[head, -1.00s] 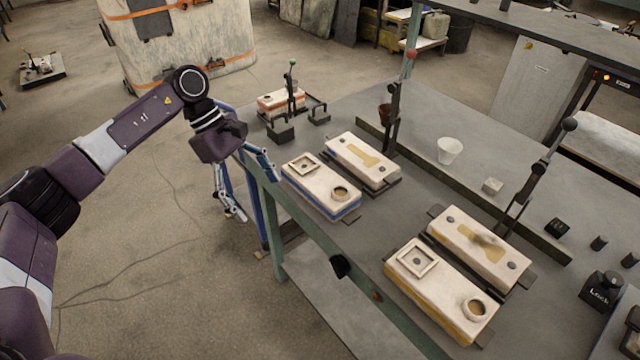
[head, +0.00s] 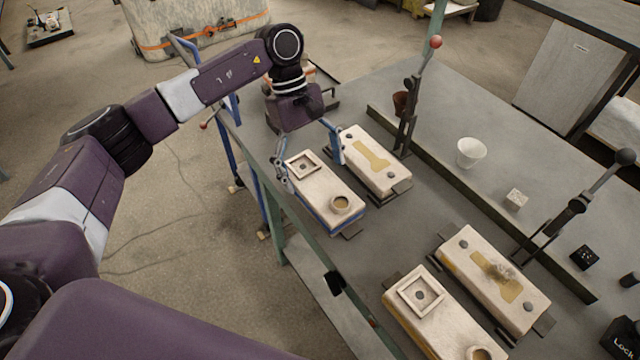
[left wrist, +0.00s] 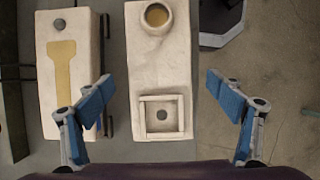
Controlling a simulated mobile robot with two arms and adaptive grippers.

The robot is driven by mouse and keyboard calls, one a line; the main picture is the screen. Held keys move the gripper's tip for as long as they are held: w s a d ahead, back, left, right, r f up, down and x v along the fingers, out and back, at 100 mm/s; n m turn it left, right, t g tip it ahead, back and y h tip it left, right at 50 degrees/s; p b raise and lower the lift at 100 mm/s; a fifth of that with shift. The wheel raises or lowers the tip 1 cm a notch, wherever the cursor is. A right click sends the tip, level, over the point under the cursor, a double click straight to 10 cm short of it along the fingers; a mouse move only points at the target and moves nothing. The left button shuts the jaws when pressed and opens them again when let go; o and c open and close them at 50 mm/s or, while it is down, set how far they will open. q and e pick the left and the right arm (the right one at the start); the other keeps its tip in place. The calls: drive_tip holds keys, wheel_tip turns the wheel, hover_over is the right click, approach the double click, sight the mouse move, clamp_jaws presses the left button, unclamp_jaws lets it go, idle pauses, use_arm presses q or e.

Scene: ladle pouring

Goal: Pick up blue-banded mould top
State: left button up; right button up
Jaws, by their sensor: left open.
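The blue-banded mould top (head: 325,191) is a pale block with a blue stripe along its lower side, a square frame at one end and a round cup at the other. It lies on the table beside its matching half (head: 373,160), which has a tan channel. My left gripper (head: 311,160) is open above the square-framed end. In the left wrist view, the mould top (left wrist: 161,75) shows between the spread fingers of the gripper (left wrist: 161,95), with its matching half (left wrist: 70,80) to the left. I cannot tell whether a finger touches it. My right gripper is not in view.
A yellow-banded mould top (head: 433,318) and its half (head: 493,279) lie nearer on the table. An upright clamp lever (head: 408,125) stands behind the blue-banded pair. A white cup (head: 471,152) and a small pale cube (head: 515,199) stand further right.

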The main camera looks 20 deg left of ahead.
sight(318, 182)
use_arm(q)
drive_tip(key=x, duration=0.1)
drive_tip(key=p+x, duration=0.1)
drive_tip(key=shift+s+d+f, duration=0.15)
drive_tip(key=shift+s, duration=0.15)
drive_tip(key=shift+w+x, duration=0.25)
drive_tip(key=shift+x, duration=0.75)
drive_tip(key=c, duration=2.1)
drive_tip(key=shift+w, duration=0.1)
drive_tip(key=shift+c, duration=0.4)
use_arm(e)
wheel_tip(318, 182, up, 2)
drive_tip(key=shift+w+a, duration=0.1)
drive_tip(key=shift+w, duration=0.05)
